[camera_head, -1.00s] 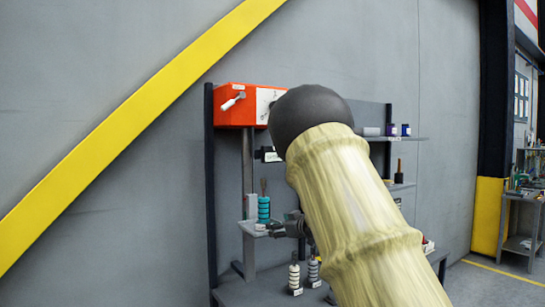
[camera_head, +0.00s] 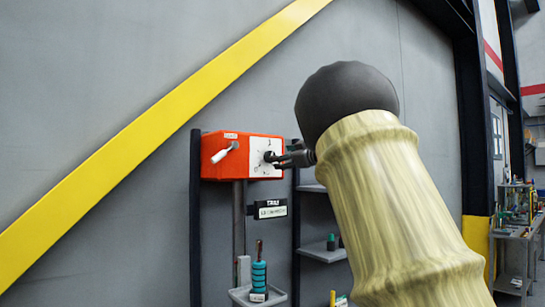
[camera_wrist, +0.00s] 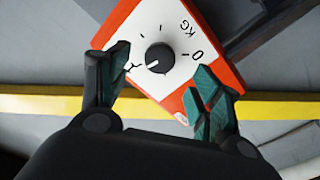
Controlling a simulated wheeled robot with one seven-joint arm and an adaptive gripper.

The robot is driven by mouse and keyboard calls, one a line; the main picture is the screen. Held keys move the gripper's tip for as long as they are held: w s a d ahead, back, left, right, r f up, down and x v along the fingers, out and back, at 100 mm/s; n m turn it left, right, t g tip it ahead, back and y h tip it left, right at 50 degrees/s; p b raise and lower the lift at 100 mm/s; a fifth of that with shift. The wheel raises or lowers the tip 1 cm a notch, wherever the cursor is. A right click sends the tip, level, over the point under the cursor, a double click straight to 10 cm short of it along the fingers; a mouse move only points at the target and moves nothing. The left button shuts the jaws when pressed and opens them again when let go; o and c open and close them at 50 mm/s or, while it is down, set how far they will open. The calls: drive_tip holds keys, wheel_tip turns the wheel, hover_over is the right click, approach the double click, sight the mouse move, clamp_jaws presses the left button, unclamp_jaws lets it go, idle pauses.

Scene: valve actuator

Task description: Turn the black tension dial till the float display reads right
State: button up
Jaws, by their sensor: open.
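The black tension dial (camera_wrist: 159,58) sits on the white face of the orange box (camera_wrist: 180,92) in the wrist view. The face carries tick marks, "KG" and "0". In the head view the orange box (camera_head: 217,165) is on the stand, and my gripper (camera_head: 277,159) is at its white face. In the wrist view my gripper (camera_wrist: 160,78) is open, with one finger on each side of the dial and gaps between them and it.
A white-handled lever (camera_head: 224,152) sticks out of the box's left side. Below, a shelf (camera_head: 262,298) holds a stack of teal rings (camera_head: 259,275). Dark posts (camera_head: 196,220) flank the stand. A workbench (camera_head: 516,235) stands far right.

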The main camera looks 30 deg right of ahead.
drive_tip(key=w+p, duration=0.2)
drive_tip(key=w, duration=0.5)
drive_tip(key=shift+w+a+p, duration=0.2)
drive_tip(key=shift+a+p, duration=0.1)
drive_tip(key=shift+a, duration=0.05)
drive_tip(key=c, duration=1)
